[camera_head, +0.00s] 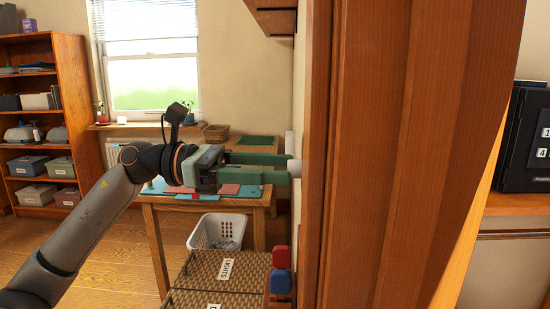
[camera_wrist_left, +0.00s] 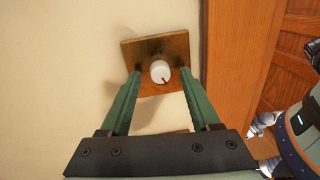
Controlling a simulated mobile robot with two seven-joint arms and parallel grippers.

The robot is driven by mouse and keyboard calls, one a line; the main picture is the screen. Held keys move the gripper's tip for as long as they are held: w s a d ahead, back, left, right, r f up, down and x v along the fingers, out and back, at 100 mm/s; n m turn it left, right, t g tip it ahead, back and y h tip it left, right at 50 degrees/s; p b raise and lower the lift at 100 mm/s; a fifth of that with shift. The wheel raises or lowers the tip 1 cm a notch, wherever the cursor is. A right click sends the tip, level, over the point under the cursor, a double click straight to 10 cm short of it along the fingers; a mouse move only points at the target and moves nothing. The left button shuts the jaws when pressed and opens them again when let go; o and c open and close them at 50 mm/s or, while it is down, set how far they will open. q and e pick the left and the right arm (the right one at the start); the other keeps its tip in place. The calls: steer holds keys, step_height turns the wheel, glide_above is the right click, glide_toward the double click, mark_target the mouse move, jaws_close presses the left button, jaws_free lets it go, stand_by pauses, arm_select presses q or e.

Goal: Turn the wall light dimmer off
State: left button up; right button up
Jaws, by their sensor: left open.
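The wall dimmer is a square brass plate (camera_wrist_left: 180,45) with a round white knob (camera_wrist_left: 160,71) in the left wrist view. A small dark red mark shows at the knob's lower right edge. In the head view the knob (camera_head: 295,168) shows edge-on at the wall, beside the wooden door frame. My left gripper (camera_head: 287,168) is open and points at the wall, its green fingertips one on each side of the knob. In the left wrist view the gripper (camera_wrist_left: 159,75) straddles the knob; I cannot tell whether either finger touches it. My right gripper is not in view.
The wooden door frame (camera_head: 390,150) stands close to the right of the left gripper. Below the arm are a wooden table (camera_head: 155,240), a white basket (camera_head: 217,232) and woven boxes (camera_head: 215,272). A bookcase (camera_head: 70,80) stands at left; floor between is free.

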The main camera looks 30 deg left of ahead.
arm_select(q)
steer(key=shift+w+d, duration=0.1)
steer(key=shift+d, duration=0.15)
steer(key=shift+c, duration=0.3)
jaws_close()
